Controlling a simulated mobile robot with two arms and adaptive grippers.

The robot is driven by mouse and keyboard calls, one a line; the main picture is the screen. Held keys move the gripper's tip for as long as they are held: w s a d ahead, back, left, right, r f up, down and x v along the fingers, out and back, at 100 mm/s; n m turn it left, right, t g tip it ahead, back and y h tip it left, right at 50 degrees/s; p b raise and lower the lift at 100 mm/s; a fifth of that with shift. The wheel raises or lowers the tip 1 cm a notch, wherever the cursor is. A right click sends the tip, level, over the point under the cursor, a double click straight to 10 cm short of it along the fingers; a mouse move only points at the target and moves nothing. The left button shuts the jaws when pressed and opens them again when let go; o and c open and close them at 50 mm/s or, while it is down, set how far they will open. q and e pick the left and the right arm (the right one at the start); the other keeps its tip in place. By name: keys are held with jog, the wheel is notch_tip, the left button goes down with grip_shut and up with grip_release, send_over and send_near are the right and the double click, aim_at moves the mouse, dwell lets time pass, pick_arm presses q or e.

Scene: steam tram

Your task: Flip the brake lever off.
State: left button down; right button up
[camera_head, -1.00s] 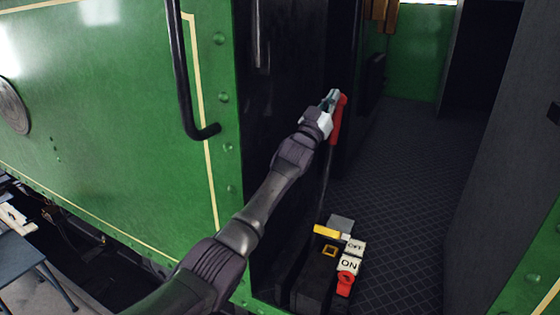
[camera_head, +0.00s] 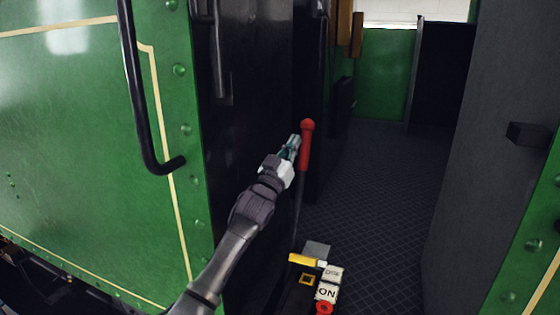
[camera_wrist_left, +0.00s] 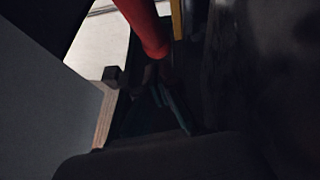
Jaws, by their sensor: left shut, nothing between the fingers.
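The brake lever (camera_head: 306,146) has a red handle with a round knob on top and a thin dark rod running down to its base. It stands nearly upright just inside the tram doorway. The ON label (camera_head: 326,292) and a second white label (camera_head: 332,273) lie at the base. My left gripper (camera_head: 295,142) is shut, with its fingertips beside the left side of the red handle; I cannot tell whether they touch. In the left wrist view the red handle (camera_wrist_left: 145,25) crosses the top, beyond the dark fingers (camera_wrist_left: 170,105). My right gripper is not in view.
A green tram side panel (camera_head: 80,150) with a black grab rail (camera_head: 138,100) is at left. A dark wall (camera_head: 465,170) stands at right. The patterned cab floor (camera_head: 380,190) is clear. A yellow piece (camera_head: 302,259) sits at the lever base.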

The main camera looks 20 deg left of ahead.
pick_arm(q)
jog(key=r+v, duration=0.1)
jog(key=v, duration=0.5)
jog(key=shift+s, duration=0.4)
jog(key=shift+a+r, duration=0.1)
jog(key=shift+a, duration=0.05)
